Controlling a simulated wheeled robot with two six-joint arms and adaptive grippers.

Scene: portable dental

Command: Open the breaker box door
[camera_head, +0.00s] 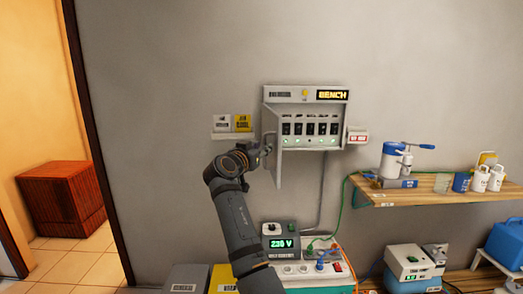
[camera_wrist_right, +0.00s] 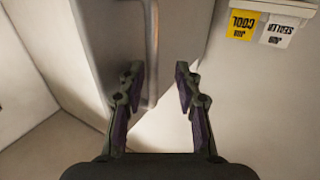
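The breaker box (camera_head: 333,117) is on the grey wall, with a row of dark switches and green lights in view. Its door (camera_head: 279,165) stands swung out from the left side, seen nearly edge-on. My right gripper (camera_head: 267,144) is at the outer left face of the door. In the right wrist view the door (camera_wrist_right: 100,35) fills the upper left. My right gripper shows open there (camera_wrist_right: 157,82), fingers apart, with a thin upright handle bar (camera_wrist_right: 153,45) between and beyond the fingertips. I cannot tell if they touch it. My left gripper is not in view.
Small wall labels (camera_head: 242,122) sit left of the box and a red-white tag (camera_head: 357,137) right of it. A voltage unit (camera_head: 281,242) stands below. A wooden shelf (camera_head: 420,190) with a blue-white device and cups is at right. Bare wall is free left of the labels.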

